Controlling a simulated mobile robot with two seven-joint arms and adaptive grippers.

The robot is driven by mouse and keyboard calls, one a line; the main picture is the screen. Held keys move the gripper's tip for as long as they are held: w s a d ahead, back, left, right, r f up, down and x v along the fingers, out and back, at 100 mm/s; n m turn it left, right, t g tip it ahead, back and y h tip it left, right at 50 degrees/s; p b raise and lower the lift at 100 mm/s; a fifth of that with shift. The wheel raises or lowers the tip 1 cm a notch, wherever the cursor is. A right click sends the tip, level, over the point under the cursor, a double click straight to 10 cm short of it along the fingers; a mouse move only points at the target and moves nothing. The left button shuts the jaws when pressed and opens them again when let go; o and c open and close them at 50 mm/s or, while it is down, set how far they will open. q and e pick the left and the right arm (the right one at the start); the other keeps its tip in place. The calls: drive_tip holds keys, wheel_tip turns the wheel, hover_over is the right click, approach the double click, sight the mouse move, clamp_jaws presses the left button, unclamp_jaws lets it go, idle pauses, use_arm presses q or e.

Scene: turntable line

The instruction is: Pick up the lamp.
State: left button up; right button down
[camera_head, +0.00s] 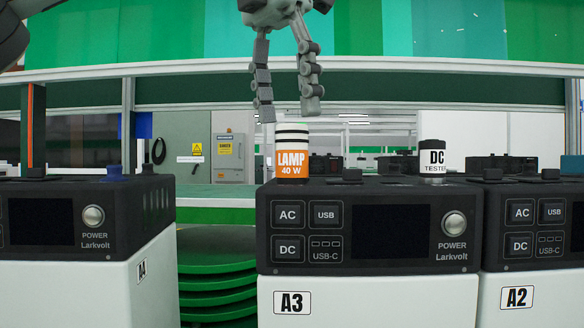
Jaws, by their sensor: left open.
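The lamp (292,160) is a short cylinder with an orange "LAMP 40 W" label and a black and white banded top. It stands upright on top of the power station marked A3 (345,225), near its left side. My left gripper (289,117) hangs from the top of the view with its fingers pointing down. The fingers are apart and empty, with the tips just above the lamp's top. I cannot tell whether they line up with the lamp in depth. My right gripper is not in view.
A white and black DC tester (433,158) stands on the same unit to the right of the lamp. Similar stations A4 (85,220) and A2 (535,225) flank A3. Green stacked discs (216,265) fill the gap at left. A shelf rail (200,70) runs behind the gripper.

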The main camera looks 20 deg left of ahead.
sight(292, 142)
use_arm(q)
drive_tip(key=shift+w+d+f, duration=0.1)
drive_tip(key=shift+w+f, duration=0.1)
drive_tip(key=shift+f, duration=0.75)
drive_tip(key=shift+w+d+f, duration=0.1)
drive_tip(key=shift+w+f, duration=0.05)
drive_tip(key=shift+f, duration=0.75)
drive_tip(key=shift+w+d+f, duration=0.1)
drive_tip(key=shift+w+f, duration=0.1)
drive_tip(key=shift+f, duration=0.75)
drive_tip(key=c, duration=1.3)
drive_tip(key=shift+c, duration=0.2)
drive_tip(key=shift+r, duration=0.1)
wheel_tip(292, 142, up, 8)
drive_tip(key=shift+f, duration=0.25)
drive_tip(key=shift+w+r, duration=0.1)
drive_tip(key=shift+r, duration=1)
drive_tip(key=shift+r, duration=0.1)
